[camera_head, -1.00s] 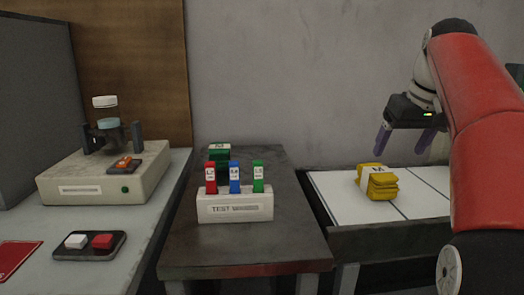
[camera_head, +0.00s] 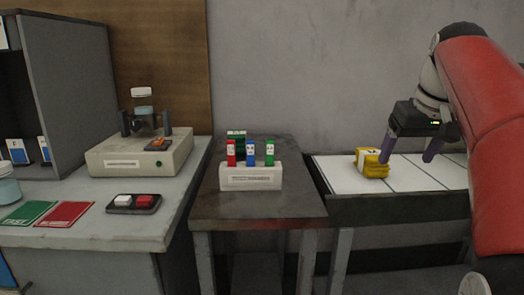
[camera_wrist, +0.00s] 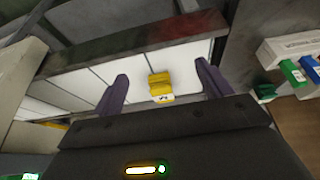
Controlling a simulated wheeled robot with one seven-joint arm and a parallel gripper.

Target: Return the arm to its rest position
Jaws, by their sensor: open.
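My gripper (camera_head: 412,150) is at the right of the head view, above the white panelled surface, with its two purple fingers apart and nothing between them. A yellow bundle with a white band (camera_head: 372,163) lies on that surface, left of and below the fingers in the head view. In the wrist view the open fingers (camera_wrist: 160,88) frame the yellow bundle (camera_wrist: 160,82), which lies beyond them and looks apart from them. My red arm reaches in from the right edge.
A dark table (camera_head: 258,213) stands in the middle with a white rack (camera_head: 250,180) holding red, blue and green pieces.

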